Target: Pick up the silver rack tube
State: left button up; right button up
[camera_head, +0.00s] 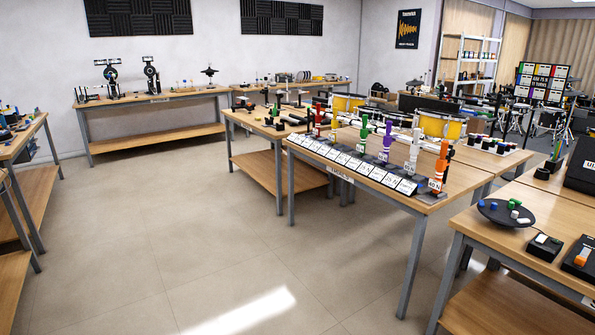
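Neither of my grippers shows in the head view. I cannot pick out a silver rack tube with certainty. Several long, thin bars and rods lie small and partly hidden on the middle tables, behind a row of upright coloured tools, and I cannot tell whether one is the silver tube. The front middle table (450,192) carries that row, with a green tool (388,140), a purple tool (362,127) and an orange-and-white tool (440,165) among them.
White numbered cards (365,168) line that table's front edge. Yellow drums (437,125) stand behind. At right, another table (500,236) holds a dark round pad (500,216). A long table (160,97) stands by the back wall. The floor (180,240) is clear in front.

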aim_at(290, 119)
jog(key=i, duration=2.55)
jog(key=i+l+u, duration=0.1)
jog(key=i, duration=1.2)
jog(key=i+l, duration=0.15)
jog(key=i, duration=1.15)
jog(key=i+j, duration=0.15)
jog(key=j, duration=0.15)
jog(key=i+j+z, duration=0.1)
jog(key=j, duration=0.2)
jog(key=i+j, duration=0.2)
jog(key=j, duration=0.15)
jog(key=i+j+z, duration=0.1)
jog(key=j, duration=0.2)
jog(key=i+j, duration=0.15)
jog(key=j, duration=0.15)
